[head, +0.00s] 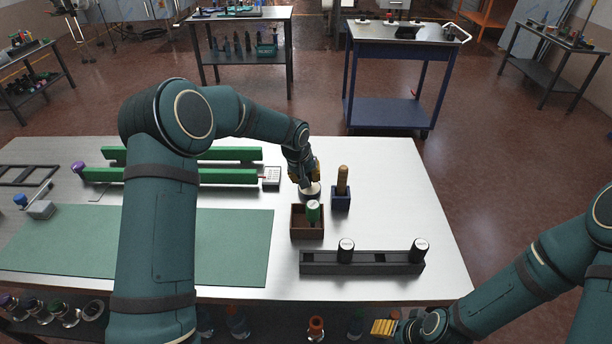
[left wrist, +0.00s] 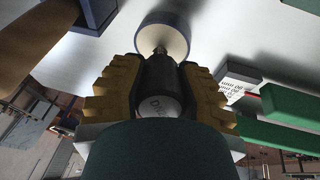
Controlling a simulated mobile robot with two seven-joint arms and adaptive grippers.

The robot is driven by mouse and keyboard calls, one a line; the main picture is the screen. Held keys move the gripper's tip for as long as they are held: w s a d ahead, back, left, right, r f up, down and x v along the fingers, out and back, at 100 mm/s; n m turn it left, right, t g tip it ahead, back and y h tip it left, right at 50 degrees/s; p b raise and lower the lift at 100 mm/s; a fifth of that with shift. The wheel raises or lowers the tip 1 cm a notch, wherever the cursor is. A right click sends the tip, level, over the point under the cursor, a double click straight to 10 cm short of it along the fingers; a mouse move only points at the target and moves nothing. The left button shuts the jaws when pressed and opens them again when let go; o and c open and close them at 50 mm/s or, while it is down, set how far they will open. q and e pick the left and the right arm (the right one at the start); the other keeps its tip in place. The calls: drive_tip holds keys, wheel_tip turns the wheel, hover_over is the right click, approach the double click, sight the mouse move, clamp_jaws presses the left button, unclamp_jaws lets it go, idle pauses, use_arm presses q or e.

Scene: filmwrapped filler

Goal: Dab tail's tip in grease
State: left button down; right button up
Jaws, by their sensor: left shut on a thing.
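My left gripper (head: 308,180) stands over the back right of the table, fingers pointing down. In the left wrist view its yellow fingers (left wrist: 160,95) are shut on a dark cylindrical piece (left wrist: 157,75) with a lettered pale end. A thin metal tail (left wrist: 160,49) sticks out of the piece toward a round pot (left wrist: 165,28) with a cream filling and dark wall. The tip lies over the cream surface in the picture; I cannot tell whether it touches. The pot (head: 310,190) is partly hidden by the gripper in the head view. My right gripper (head: 385,327) is low at the table's front edge, its opening unclear.
A blue block with a tan peg (head: 342,186) stands right of the pot. A brown box holding a green-handled piece (head: 312,211) is in front. A black rack (head: 330,263) holds two white-capped pieces. Green rails (head: 215,176) and a green mat (head: 235,245) lie left.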

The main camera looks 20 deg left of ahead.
use_arm(q)
drive_tip(key=shift+r+p, duration=1.85)
drive_tip(key=shift+r, duration=1.65)
drive_tip(key=shift+f, duration=0.1)
